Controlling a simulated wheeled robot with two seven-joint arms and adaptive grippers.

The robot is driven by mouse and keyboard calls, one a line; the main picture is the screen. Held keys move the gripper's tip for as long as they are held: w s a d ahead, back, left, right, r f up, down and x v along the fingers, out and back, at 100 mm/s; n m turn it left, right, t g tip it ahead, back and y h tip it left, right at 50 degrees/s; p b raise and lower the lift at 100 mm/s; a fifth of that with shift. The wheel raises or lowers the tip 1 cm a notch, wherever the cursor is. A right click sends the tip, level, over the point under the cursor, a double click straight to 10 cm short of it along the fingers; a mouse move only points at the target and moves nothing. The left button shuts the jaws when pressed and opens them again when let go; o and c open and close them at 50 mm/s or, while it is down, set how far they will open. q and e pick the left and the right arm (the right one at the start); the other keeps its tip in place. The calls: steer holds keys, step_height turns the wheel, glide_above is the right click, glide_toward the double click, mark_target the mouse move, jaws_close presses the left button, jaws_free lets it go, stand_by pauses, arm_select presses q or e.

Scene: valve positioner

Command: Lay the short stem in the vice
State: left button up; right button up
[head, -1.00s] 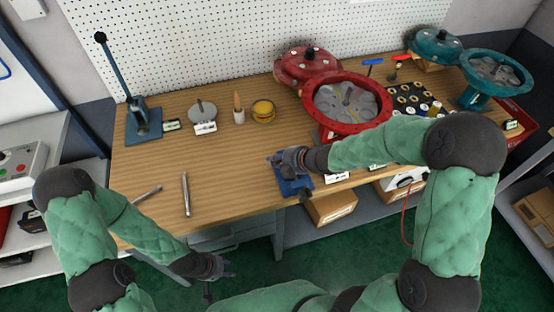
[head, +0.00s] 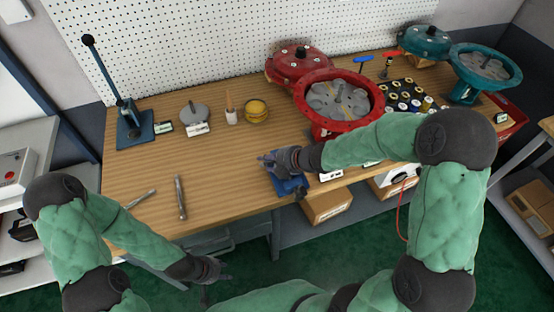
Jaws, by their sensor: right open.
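Two slim metal rods lie on the left part of the bench: one nearly upright in the picture (head: 180,197), one slanted near the front edge (head: 140,199). I cannot tell from their size which is the short stem, or whether a stem is at the vice. The blue vice (head: 292,187) sits at the bench's front edge, partly hidden by my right gripper. My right gripper (head: 266,161) is open, right over the vice; its fingers are small and what lies between them is unclear. My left gripper (head: 220,278) hangs low in front of the bench, its fingers unclear.
A lever press (head: 134,128) stands at the back left. A grey disc (head: 194,113), a wooden-handled tool (head: 230,110) and a yellow ring (head: 256,110) stand along the back. A red housing (head: 341,97) stands right of the vice. The bench's middle (head: 220,160) is clear.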

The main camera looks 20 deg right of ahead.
steer(key=v, duration=1.1)
steer(key=shift+s+d+r, duration=0.2)
steer(key=shift+s+r, duration=0.05)
